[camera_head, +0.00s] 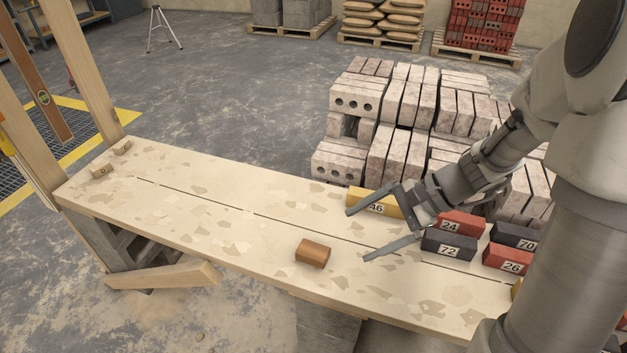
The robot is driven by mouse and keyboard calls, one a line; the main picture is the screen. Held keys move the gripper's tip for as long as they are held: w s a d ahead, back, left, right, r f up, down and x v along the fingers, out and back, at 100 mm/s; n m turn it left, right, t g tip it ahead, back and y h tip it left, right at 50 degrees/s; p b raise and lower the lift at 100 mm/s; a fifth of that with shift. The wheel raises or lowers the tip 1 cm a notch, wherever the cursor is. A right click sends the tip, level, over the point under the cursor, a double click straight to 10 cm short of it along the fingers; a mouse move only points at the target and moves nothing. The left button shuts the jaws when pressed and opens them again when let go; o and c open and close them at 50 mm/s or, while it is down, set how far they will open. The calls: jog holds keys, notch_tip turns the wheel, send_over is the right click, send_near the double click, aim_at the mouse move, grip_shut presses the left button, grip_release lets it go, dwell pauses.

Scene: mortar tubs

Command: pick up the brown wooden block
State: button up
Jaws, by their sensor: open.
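The brown wooden block (312,253) lies on the light plank bench (232,239), near the middle of its front half. My gripper (356,234) is open and empty, with its two fingers spread and pointing left. It is to the right of the block, and the nearer finger's tip is a short gap from it. The height of the fingers above the bench is hard to tell.
A yellow block marked 46 (376,205) sits behind my fingers. A dark block marked 72 (448,244), red blocks 24 (461,224) and 26 (507,257), and dark block 70 (514,237) crowd the right. Stacked pale bricks (404,110) stand behind. The bench's left half is mostly clear.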

aim_at(313, 250)
jog(key=w+d+f+m+t+y+b, duration=0.1)
jog(key=w+f+m, duration=0.1)
jog(key=f, duration=0.4)
jog(key=w+d+f+m+t+y+b, duration=0.1)
jog(key=w+d+f+m+t+b, duration=0.1)
jog(key=f+m, duration=0.2)
jog(key=w+d+f+m+t+y+b, duration=0.1)
jog(key=w+f+m+b, duration=0.1)
jog(key=f, duration=0.6)
jog(key=shift+w+d+f+m+t, duration=0.1)
jog(key=shift+w+d+m+t, duration=0.15)
jog(key=shift+m, duration=0.25)
jog(key=shift+w+d+f+m+t, duration=0.15)
jog(key=shift+w+m, duration=0.1)
jog(key=shift+m, duration=0.25)
jog(key=shift+w+a+f, duration=0.15)
jog(key=shift+a+f, duration=0.05)
jog(key=shift+a, duration=0.1)
jog(key=b+x, duration=0.1)
jog(key=x, duration=0.4)
jog(key=b+x, duration=0.2)
jog(key=x, duration=0.4)
jog(key=b+x, duration=0.1)
jog(key=x, duration=0.4)
jog(key=shift+a+r, duration=0.1)
jog(key=shift+a, duration=0.35)
jog(key=c, duration=1.5)
jog(key=shift+r, duration=0.15)
